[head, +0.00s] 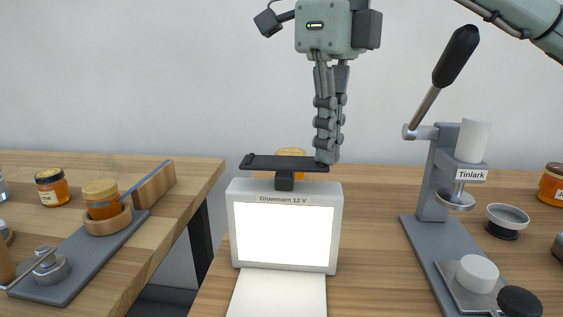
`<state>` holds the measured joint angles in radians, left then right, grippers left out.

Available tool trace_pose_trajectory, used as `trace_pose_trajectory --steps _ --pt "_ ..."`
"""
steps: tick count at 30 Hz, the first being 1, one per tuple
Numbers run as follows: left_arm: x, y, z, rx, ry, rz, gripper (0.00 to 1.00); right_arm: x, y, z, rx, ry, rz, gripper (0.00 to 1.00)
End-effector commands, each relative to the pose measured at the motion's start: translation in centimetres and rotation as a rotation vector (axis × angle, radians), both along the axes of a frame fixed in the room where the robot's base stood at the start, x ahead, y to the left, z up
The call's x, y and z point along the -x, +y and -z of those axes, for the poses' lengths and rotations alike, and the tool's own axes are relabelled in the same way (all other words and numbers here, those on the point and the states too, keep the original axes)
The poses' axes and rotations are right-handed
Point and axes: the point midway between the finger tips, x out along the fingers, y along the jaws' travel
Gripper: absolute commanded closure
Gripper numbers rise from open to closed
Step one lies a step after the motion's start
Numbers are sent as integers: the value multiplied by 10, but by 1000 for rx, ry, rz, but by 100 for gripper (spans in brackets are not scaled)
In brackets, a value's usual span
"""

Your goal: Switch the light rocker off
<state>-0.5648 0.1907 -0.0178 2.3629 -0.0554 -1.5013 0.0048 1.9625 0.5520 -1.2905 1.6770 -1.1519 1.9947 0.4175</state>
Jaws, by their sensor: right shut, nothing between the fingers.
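The light box (336,215), labelled "Glowmarn 12 V", stands on the right table with its front panel (284,236) glowing bright white. The black light rocker (275,162) is a long flat bar on a short post on top of the box. It looks nearly level, with its right end slightly lower. My right gripper (327,158) hangs from above, fingers pointing down, shut and empty. Its fingertips are at the right end of the rocker and appear to touch it; the exact contact is hard to tell. My left gripper is not in view.
A yellow-lidded jar (291,152) is partly hidden behind the rocker. A grey lever press (440,177), labelled "Tinlark", stands to the right. A white sheet (278,295) lies before the box. A gap separates the left table (188,190), which holds jars and a grey board (92,256).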

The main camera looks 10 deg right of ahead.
Motion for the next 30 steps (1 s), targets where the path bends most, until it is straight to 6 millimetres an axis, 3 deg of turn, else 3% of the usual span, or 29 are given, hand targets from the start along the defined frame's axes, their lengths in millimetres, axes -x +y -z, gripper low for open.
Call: trace_pose_trajectory --steps 8,23,30 --pt "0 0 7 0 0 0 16 0 0 10 0 0 0 100" --pt "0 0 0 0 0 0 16 0 0 3 0 0 0 100" --pt "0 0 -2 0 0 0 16 2 -12 2 -1 0 2 100"
